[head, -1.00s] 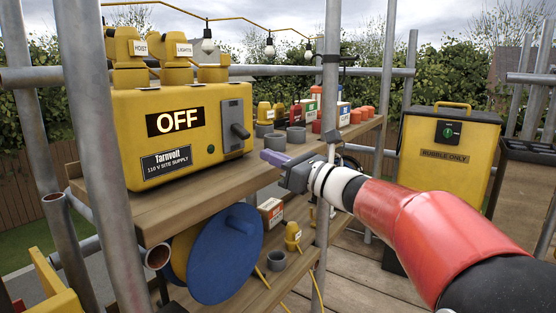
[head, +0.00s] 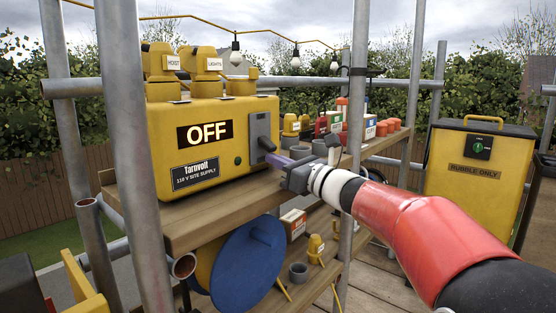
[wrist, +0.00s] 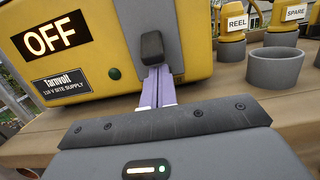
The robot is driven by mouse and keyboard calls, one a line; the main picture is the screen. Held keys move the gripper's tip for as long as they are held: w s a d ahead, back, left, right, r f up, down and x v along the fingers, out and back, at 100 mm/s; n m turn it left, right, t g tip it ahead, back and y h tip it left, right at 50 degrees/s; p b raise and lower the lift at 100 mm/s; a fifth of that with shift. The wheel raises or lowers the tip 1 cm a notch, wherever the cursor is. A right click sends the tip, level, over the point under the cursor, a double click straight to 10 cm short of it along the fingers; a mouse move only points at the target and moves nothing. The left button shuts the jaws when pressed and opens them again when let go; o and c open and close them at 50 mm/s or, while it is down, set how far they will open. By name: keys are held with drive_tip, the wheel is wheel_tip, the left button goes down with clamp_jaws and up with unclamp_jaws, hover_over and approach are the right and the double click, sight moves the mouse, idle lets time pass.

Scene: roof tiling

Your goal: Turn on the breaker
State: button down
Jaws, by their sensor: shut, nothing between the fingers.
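The yellow site supply box (head: 215,112) stands on the upper wooden shelf, and its display (head: 203,134) reads OFF. Its breaker is a dark lever (head: 266,144) on a grey plate at the right of the front face. The lever (wrist: 152,47) also shows in the wrist view, just beyond my fingertips. My gripper (head: 276,161) is shut, with its purple fingers together and empty. In the wrist view the fingertips (wrist: 156,72) are right below the lever's end; I cannot tell whether they touch it.
A scaffold pole (head: 350,150) stands close beside my wrist. Grey cups (wrist: 275,67) and yellow plugs are on the shelf right of the box. A blue reel (head: 248,262) hangs below the shelf. A yellow rubble bin (head: 468,165) stands at the right.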

drive_tip(key=shift+d+r+h+p, duration=0.15)
drive_tip(key=shift+r+h+p, duration=0.15)
drive_tip(key=shift+p, duration=0.3)
